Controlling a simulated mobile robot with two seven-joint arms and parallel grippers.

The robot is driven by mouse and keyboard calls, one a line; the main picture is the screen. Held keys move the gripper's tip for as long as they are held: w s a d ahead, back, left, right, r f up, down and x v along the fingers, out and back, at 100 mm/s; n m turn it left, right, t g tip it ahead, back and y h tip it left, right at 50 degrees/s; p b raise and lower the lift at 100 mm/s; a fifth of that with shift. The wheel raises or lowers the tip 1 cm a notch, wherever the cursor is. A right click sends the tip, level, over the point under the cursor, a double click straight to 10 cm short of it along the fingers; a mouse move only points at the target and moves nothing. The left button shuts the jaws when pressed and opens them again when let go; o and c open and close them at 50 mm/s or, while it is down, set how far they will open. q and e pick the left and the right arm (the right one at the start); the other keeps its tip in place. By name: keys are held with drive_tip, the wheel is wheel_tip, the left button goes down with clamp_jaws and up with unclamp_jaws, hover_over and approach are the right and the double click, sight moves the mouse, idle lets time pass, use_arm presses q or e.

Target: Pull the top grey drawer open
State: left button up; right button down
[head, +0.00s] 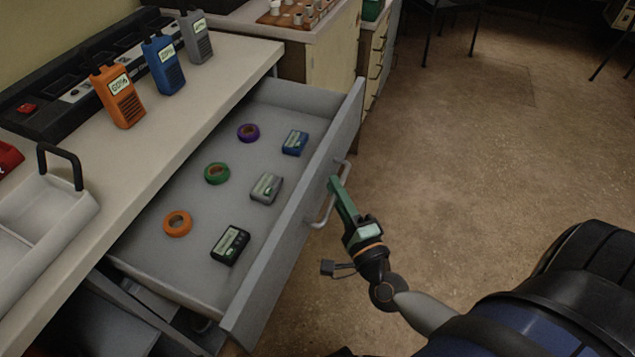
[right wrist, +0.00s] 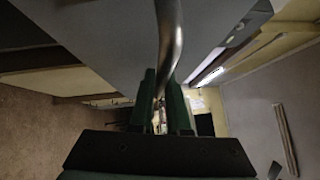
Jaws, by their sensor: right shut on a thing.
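The top grey drawer (head: 300,205) stands well out from under the desk top in the head view. Its inside shows, with purple, green and orange tape rolls and blue, grey and black battery-like packs lying in it. Its bar handle (head: 325,208) is on the front panel. My right gripper (head: 337,190) is at the handle, shut on it. In the right wrist view the handle (right wrist: 168,40) runs down between the two green fingers (right wrist: 163,100). My left gripper is not in view.
The desk top (head: 215,75) carries orange (head: 118,95), blue (head: 163,62) and grey (head: 195,38) radios and a white tray (head: 45,215) with a dark handle. A wooden cabinet (head: 330,50) stands beyond the drawer. The floor (head: 470,140) at right is clear.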

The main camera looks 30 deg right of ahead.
drive_tip(key=shift+s+d, duration=0.35)
drive_tip(key=shift+s, duration=0.05)
drive_tip(key=c, duration=0.9)
unclamp_jaws()
drive_tip(key=s+a+f+b, duration=0.1)
drive_tip(key=s, duration=1.1)
drive_tip(key=shift+s+a+f, duration=0.15)
drive_tip(key=shift+a+f, duration=0.15)
